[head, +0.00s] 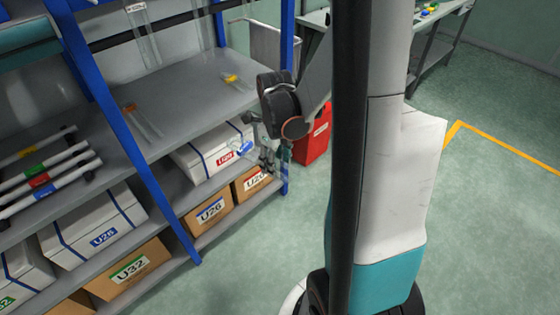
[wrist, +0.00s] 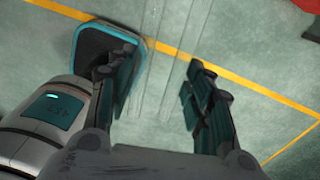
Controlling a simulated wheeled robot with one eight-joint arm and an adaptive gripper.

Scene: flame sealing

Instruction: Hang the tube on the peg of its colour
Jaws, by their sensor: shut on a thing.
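My gripper (head: 268,155) is at the shelf's right end in the head view, shut on a clear tube. In the wrist view the tube (wrist: 166,65) shows as faint lines running up between the fingers (wrist: 165,90). A blue patch (head: 244,147) beside my gripper appears to be the tube's band, though this is hard to tell. At far left, white pegs with black ends carry yellow (head: 28,152), green (head: 33,168), red (head: 39,180) and blue (head: 45,192) bands. My gripper is well to the right of them.
Clear tubes with an orange band (head: 130,108) and a yellow band (head: 231,77) lie on the grey shelf (head: 185,95). Blue posts (head: 125,140) frame the shelves. Boxes fill the lower shelves. A red bin (head: 314,138) stands behind my gripper. Floor at right is clear.

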